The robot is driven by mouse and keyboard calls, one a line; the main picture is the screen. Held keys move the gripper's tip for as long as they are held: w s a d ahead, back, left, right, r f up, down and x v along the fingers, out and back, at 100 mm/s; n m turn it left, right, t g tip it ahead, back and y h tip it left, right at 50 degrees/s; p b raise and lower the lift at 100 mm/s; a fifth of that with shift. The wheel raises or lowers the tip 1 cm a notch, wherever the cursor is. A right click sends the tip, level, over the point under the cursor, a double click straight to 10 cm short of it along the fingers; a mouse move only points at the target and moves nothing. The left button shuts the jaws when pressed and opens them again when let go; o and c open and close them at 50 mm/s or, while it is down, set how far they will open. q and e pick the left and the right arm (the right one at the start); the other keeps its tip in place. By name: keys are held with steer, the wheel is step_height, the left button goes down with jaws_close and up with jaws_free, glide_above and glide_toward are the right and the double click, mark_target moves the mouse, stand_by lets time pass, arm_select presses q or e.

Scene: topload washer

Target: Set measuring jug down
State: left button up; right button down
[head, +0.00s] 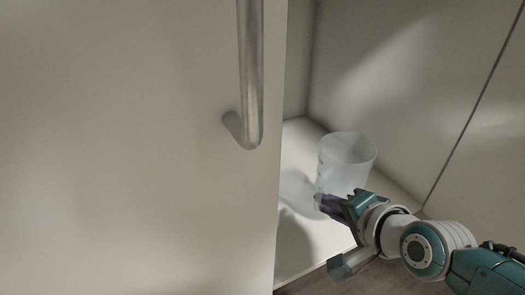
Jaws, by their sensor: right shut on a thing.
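The measuring jug (346,158) is a translucent whitish vessel at the right of the head view. It is upright inside an open cabinet, over the white cabinet floor (298,245). I cannot tell whether its base touches that floor, since my gripper covers its lower part. My right gripper (322,204) reaches in from the lower right and is shut on the jug at its lower near side. My left gripper is not in view.
A large pale cabinet door (140,150) with a vertical metal handle (250,75) fills the left half. The cabinet's side wall (410,90) rises to the right of the jug. Bare shelf shows left of and in front of the jug.

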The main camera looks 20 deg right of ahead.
step_height(320, 180, down, 3)
steer(key=shift+r+b, duration=0.2)
steer(key=shift+b, duration=0.4)
step_height(320, 180, down, 4)
steer(key=b, duration=0.3)
steer(key=shift+b, duration=0.4)
steer(key=shift+r, duration=0.15)
steer(key=c, duration=1.3)
jaws_free()
steer(key=shift+c, duration=0.2)
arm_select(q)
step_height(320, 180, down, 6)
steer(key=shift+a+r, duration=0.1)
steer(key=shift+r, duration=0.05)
arm_select(e)
steer(key=o, duration=0.5)
steer(key=shift+c, duration=0.2)
